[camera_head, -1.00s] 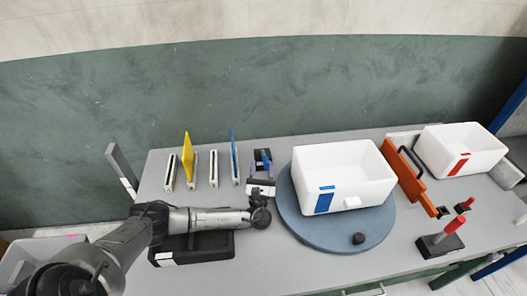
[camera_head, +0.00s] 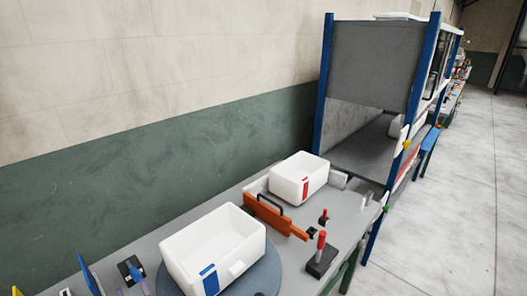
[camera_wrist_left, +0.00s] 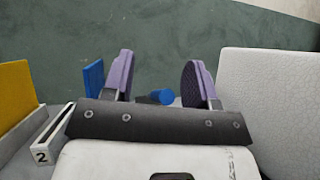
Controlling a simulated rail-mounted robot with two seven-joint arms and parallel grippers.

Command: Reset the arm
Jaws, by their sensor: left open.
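The left gripper (camera_head: 132,290) shows only as purple fingertips at the bottom left edge of the head view; its arm is out of frame. In the left wrist view its purple fingers (camera_wrist_left: 160,78) are wide apart. A blue cylinder (camera_wrist_left: 162,97) shows between them, but nothing is gripped. In the head view, a black block with a blue part (camera_head: 131,270) sits just beyond the fingertips. The right gripper is in neither view.
A white blue-labelled box (camera_head: 213,248) stands on a round blue base (camera_head: 268,278); its wall (camera_wrist_left: 275,110) is close right of the left gripper. An orange tool (camera_head: 268,217), white red-labelled box (camera_head: 299,180), red-handled stand (camera_head: 321,258) and blue-posted press (camera_head: 375,62) lie farther right.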

